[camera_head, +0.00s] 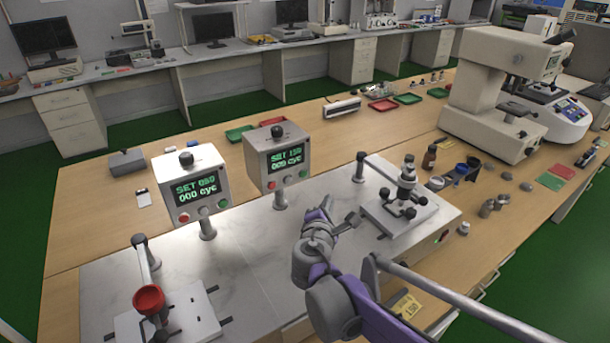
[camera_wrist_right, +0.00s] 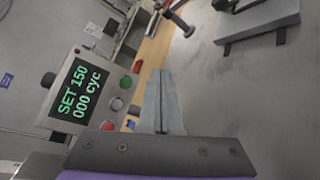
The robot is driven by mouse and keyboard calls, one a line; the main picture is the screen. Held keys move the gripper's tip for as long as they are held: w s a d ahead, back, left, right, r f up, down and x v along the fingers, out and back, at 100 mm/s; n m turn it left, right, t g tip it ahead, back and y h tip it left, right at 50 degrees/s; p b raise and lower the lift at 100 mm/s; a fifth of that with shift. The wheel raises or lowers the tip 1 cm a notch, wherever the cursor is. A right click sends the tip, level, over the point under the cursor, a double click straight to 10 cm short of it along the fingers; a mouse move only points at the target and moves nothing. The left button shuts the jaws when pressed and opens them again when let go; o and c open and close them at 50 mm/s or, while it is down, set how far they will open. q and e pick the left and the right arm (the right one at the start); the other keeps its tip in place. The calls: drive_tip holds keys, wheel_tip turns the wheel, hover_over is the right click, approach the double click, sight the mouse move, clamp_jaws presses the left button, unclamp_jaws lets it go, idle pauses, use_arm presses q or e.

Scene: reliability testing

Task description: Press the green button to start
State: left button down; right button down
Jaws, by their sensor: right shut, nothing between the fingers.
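Two control boxes stand on posts. The left white box (camera_head: 207,162) reads SET 050, 000 cyc, and has a red button (camera_head: 184,218) and a green button (camera_head: 223,204). The right grey box (camera_head: 265,152) reads SET 150, 000 cyc, and has a red button (camera_head: 271,186) and a green button (camera_head: 303,173). My left gripper is out of view.
A test fixture (camera_head: 398,212) with a dark-knobbed post stands right of my right gripper. Another fixture with a red cup (camera_head: 149,298) is at front left. A microscope-like machine (camera_head: 490,90) stands at back right. The metal plate (camera_head: 240,245) is bare in its middle.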

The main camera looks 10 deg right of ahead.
sight(303, 174)
drive_tip(key=shift+w, duration=0.1)
drive_tip(key=w+a, duration=0.3)
drive_tip(key=w, duration=0.5)
drive_tip(key=shift+w, duration=0.15)
idle(1.9)
drive_tip(key=shift+w+a, duration=0.15)
drive_tip(key=shift+w, duration=0.15)
